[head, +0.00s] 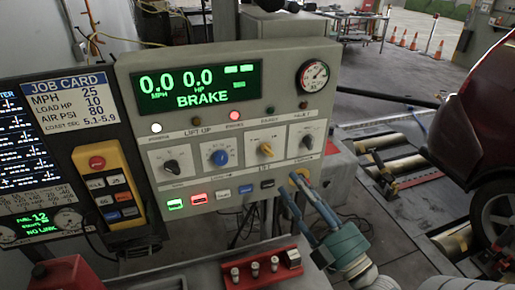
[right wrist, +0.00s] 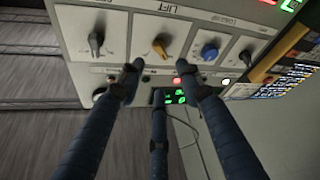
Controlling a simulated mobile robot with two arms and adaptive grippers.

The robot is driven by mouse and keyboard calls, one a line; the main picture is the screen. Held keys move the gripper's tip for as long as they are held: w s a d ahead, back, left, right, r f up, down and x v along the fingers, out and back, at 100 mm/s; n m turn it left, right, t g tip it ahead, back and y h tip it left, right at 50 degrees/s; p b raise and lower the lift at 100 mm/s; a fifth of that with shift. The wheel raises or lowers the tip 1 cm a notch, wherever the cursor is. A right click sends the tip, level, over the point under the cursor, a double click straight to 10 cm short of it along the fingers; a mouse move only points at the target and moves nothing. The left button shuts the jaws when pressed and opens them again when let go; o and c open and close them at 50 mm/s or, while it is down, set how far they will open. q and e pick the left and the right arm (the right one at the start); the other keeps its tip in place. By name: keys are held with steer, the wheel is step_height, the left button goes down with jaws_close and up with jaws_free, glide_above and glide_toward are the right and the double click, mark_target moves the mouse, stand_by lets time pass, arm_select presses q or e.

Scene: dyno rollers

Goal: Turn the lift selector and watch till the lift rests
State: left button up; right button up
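The grey control panel (head: 230,130) carries a row of four knobs: black (head: 171,166), blue (head: 219,157), yellow (head: 266,150) and dark (head: 307,141). My right gripper (head: 292,188) is open and empty, below the panel's lower right. In the right wrist view the spread fingers of my right gripper (right wrist: 160,72) point at the panel, apart from the yellow knob (right wrist: 160,46) and blue knob (right wrist: 209,50). My left gripper is not in view.
The display (head: 185,85) reads 0.0, 0.0 and BRAKE. A gauge (head: 313,75) sits at its right. Small buttons (head: 224,194) line the lower edge. A yellow pendant (head: 108,184) hangs at left. A red car (head: 485,120) stands by the rollers at right.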

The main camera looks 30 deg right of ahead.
mark_target(271, 152)
steer(key=p+x, duration=0.3)
steer(key=x, duration=0.6)
steer(key=shift+d+r+p, duration=0.1)
steer(key=shift+r+p, duration=0.05)
steer(key=shift+p, duration=0.2)
steer(key=shift+w, duration=0.45)
jaws_close()
